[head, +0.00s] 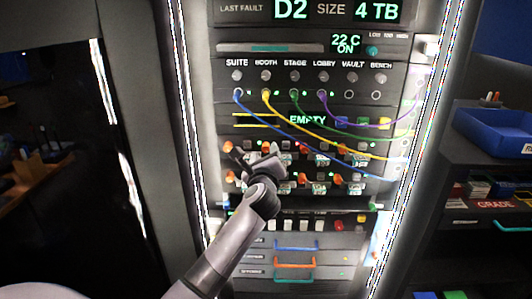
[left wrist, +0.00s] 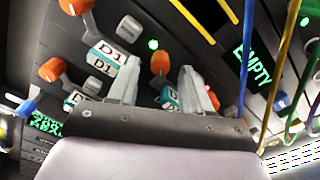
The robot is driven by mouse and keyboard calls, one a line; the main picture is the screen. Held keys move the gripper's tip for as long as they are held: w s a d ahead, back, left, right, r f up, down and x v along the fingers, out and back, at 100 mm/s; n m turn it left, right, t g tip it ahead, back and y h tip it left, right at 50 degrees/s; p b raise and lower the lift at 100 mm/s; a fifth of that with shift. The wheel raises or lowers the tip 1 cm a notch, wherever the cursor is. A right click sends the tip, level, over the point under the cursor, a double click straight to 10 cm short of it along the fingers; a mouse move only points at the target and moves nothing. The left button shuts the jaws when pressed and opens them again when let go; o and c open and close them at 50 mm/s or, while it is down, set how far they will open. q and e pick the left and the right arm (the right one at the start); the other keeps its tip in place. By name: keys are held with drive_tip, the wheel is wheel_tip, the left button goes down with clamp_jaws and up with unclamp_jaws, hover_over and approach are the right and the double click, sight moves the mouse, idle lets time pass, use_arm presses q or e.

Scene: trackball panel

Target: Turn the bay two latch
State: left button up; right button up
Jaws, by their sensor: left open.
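The drive bays sit in two rows on the rack panel, each with an orange latch knob. In the left wrist view one orange latch (left wrist: 160,62) stands between the tips of my left gripper (left wrist: 158,76), which is open. I cannot tell whether the fingers touch it. Two more orange latches (left wrist: 52,70) show to the left, near grey buttons and D1 labels (left wrist: 102,58). In the head view my left gripper (head: 252,154) is in front of the left bays and hides some of them. I cannot read which bay is number two. My right gripper is not in view.
Blue, yellow, green and purple cables (head: 330,143) hang across the panel above and right of the bays. An EMPTY display (head: 307,121) is above the bays. A blue bin (head: 490,130) stands to the right.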

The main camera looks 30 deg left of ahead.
use_arm(q)
drive_tip(key=shift+x, duration=0.8)
clamp_jaws()
